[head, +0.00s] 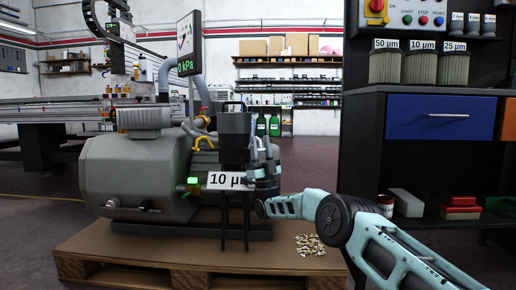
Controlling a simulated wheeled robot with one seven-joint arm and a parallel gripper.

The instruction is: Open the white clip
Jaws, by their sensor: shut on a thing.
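A dark upright filter canister (235,136) stands on thin legs in front of the grey vacuum pump tank (140,172). A white label reading 10 µm (226,181) is across its lower part. My gripper (260,150) is at the canister's right side, with its fingers pointing up against it. It is shut on a small part there. The fingers hide that part, and I cannot make out a white clip by its colour.
A wooden pallet (150,262) carries the pump, with a small pile of chips (310,245) on it. A black display reading 0 kPa (189,45) stands behind the canister. At right, a dark cabinet with a blue drawer (441,118) holds several labelled filters (422,66).

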